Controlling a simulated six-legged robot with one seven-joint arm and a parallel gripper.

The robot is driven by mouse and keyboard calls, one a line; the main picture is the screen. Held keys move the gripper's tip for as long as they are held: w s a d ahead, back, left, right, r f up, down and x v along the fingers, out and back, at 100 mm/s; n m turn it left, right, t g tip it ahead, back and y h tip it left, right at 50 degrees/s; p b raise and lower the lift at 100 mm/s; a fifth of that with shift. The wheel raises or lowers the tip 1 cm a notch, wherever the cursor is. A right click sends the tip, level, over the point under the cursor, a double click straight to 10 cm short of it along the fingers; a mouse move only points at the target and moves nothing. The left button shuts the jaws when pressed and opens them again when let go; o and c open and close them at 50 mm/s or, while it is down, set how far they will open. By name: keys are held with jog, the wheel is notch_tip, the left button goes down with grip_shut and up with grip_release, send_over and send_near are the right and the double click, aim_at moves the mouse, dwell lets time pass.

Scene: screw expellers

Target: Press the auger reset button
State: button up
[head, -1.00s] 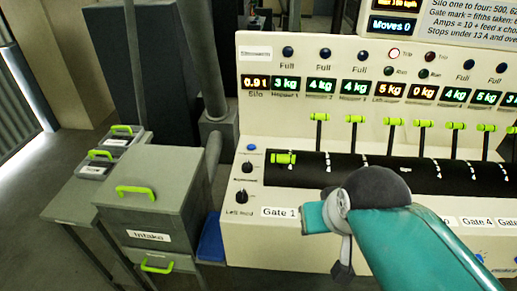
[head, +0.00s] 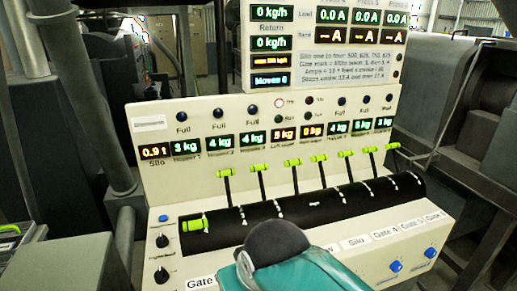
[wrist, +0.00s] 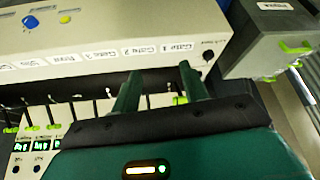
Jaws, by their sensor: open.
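The console (head: 190,110) carries small blue buttons. One blue button (head: 163,218) sits at the left end beside the lever bank, and two more, one of them this blue button (head: 396,266), are on the lower front at right. Their labels are too blurred to tell which is the auger reset button. In the wrist view, a blue button (wrist: 28,22) and a yellow button (wrist: 64,19) show at the upper left, apart from my fingers. My gripper (wrist: 160,72) is open and empty, its two fingers in front of the gate labels. In the head view my teal arm hides part of the lower front.
Green-handled levers (head: 261,168) stand out along the black drum (head: 310,210). Black knobs (head: 161,241) are at the left end.

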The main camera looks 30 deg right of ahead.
grip_shut()
dwell(1.9)
